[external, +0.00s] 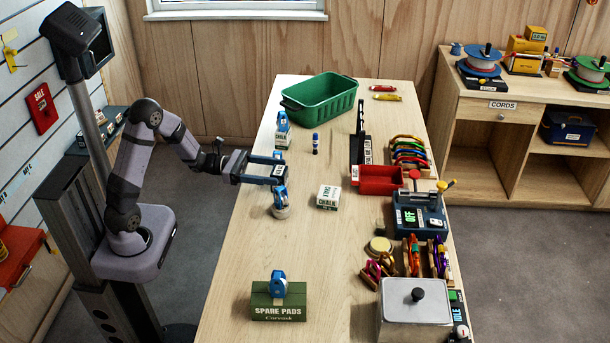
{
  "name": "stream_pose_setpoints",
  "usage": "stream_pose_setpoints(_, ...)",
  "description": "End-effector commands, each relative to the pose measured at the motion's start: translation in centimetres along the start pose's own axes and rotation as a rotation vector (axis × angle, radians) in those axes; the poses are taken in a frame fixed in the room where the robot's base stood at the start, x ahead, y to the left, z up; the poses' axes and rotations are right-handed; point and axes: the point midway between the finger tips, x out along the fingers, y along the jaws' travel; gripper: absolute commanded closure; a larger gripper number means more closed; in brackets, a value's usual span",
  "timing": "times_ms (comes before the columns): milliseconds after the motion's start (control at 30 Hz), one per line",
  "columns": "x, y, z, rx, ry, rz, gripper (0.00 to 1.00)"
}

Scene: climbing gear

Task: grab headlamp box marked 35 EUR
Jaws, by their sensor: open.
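My gripper (276,171) is open above the left side of the table, its fingers pointing right. A small pale label shows between or just beyond the fingers; I cannot tell what it belongs to. Three small blue-and-white items, possibly the headlamp boxes, stand along the left side of the table. One blue item (282,119) is on a chalk box behind my gripper. Another blue item (280,194) is on a round pale base just in front of my gripper. A third blue item (278,279) is on the green spare pads box. No 35 EUR mark is readable.
A green bin (321,98) stands at the back. A white chalk box (328,197) and a dark blue bottle (315,143) stand mid-table. A red tray (381,181), a device reading OFF (419,215), carabiners and a metal box (415,312) fill the right side. The front middle is clear.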

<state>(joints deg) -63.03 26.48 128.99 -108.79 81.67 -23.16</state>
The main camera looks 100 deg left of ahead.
Motion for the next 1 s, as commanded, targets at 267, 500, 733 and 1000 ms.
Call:
stream_pose_setpoints(267, 2.5, -0.1, 0.0, -0.001, 0.001, -0.002, 0.33)
stream_pose_setpoints(500, 2.5, 0.0, -0.1, 0.000, 0.001, 0.000, 0.33)
stream_pose_setpoints(733, 2.5, 0.0, 0.0, 0.000, 0.001, 0.000, 0.80)
stream_pose_setpoints(1000, 2.5, 0.0, 0.1, 0.002, -0.001, 0.000, 0.80)
